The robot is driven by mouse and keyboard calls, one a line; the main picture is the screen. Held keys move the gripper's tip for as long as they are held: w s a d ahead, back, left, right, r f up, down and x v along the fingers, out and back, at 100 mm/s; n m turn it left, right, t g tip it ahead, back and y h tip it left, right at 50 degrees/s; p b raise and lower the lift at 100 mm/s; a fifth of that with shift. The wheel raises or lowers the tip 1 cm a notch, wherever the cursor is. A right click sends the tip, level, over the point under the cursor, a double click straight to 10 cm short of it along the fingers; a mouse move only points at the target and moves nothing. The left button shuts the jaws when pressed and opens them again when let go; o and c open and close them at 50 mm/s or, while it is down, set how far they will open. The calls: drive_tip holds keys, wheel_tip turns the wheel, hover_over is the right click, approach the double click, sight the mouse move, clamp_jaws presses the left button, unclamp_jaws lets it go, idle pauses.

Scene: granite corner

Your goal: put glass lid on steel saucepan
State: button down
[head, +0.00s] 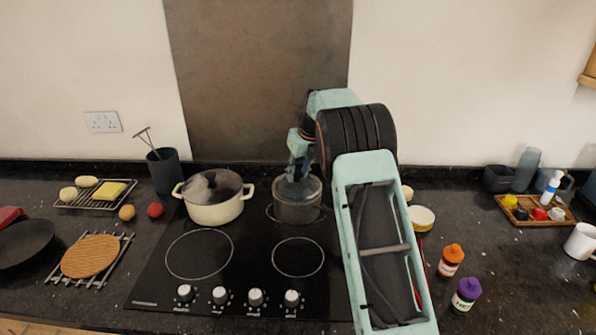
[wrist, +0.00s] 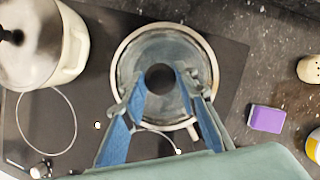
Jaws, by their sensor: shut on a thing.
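The steel saucepan (head: 297,211) stands on the back right of the black hob. The glass lid (head: 311,184) is at the saucepan's top, and in the wrist view the round glass (wrist: 146,50) lies over the pan's opening, roughly centred. My gripper (head: 298,177) points down over the pan. In the wrist view its blue fingers (wrist: 160,82) are shut on the lid's dark knob, one on each side. I cannot tell whether the lid's rim rests fully on the pan or sits slightly above it.
A cream pot (head: 214,207) with its own lid stands close on the left. Several hob knobs line the front. Spice jars (head: 451,261) and a purple block (wrist: 266,118) are to the right. The front cooking rings (head: 199,254) are clear.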

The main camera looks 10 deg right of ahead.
drive_tip(key=shift+f+p, duration=0.3)
drive_tip(key=shift+f, duration=0.2)
idle(1.1)
drive_tip(key=c, duration=1.4)
unclamp_jaws()
drive_tip(key=shift+c, duration=0.2)
drive_tip(key=shift+o, duration=0.4)
drive_tip(key=o, duration=0.4)
